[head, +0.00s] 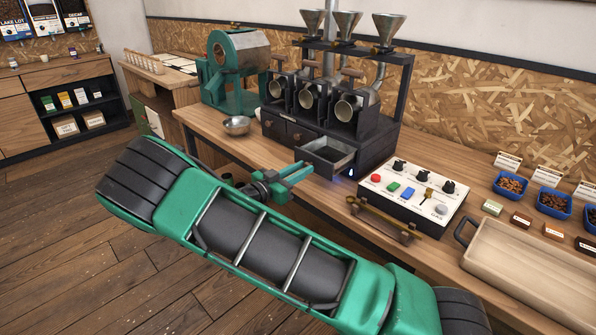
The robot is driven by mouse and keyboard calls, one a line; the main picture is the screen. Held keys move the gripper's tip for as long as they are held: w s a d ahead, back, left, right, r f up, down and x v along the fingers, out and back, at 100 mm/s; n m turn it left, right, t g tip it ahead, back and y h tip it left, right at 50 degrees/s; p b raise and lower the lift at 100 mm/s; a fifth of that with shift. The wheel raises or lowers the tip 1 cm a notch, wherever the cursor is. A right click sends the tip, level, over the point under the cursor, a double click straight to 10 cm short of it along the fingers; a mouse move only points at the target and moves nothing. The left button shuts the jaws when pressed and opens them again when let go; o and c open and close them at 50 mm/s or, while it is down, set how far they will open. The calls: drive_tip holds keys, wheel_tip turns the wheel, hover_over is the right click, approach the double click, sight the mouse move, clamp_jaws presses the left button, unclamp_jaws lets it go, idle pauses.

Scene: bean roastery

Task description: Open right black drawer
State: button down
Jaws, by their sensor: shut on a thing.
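The right black drawer (321,168) is at the bottom right of the black sample roaster (378,146). It is pulled out toward me, and its pale metal inside shows. It looks empty. My gripper (309,170) is at the front of this drawer, with its green fingers shut on the drawer's handle. The fingers hide the handle. Two more drawer fronts, the middle one (299,133) and the left one (271,122), are closed.
A control box (405,205) with knobs and coloured buttons stands right of the drawer. A brass scoop (388,218) lies in front of the box. A wooden tray (480,265) is at the lower right. A metal bowl (236,125) stands left. My arm crosses the foreground.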

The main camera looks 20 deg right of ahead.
drive_tip(key=c, duration=1.6)
unclamp_jaws()
drive_tip(key=shift+w, duration=0.1)
drive_tip(key=shift+o, duration=0.2)
drive_tip(key=v, duration=1.1)
drive_tip(key=shift+w+d+f, duration=0.1)
drive_tip(key=s+d+r+g+y, duration=0.1)
drive_tip(key=s+d+g+y, duration=0.3)
drive_tip(key=s+d, duration=0.45)
drive_tip(key=s+d+g+y, duration=0.4)
drive_tip(key=s+d+g, duration=0.1)
drive_tip(key=d, duration=0.7)
drive_tip(key=s+r+n+y, duration=0.2)
drive_tip(key=s+y, duration=0.1)
drive_tip(key=s, duration=0.5)
drive_tip(key=s+a+r+n+t+y, duration=0.1)
drive_tip(key=s+r+n+y, duration=0.1)
drive_tip(key=s, duration=0.6)
drive_tip(key=s+a+r+n+t+y, duration=0.1)
drive_tip(key=s+r+n+y, duration=0.1)
drive_tip(key=s, duration=0.6)
drive_tip(key=shift+s+a+r+n+y, duration=0.3)
drive_tip(key=shift+n+y, duration=0.3)
drive_tip(key=shift+y, duration=0.3)
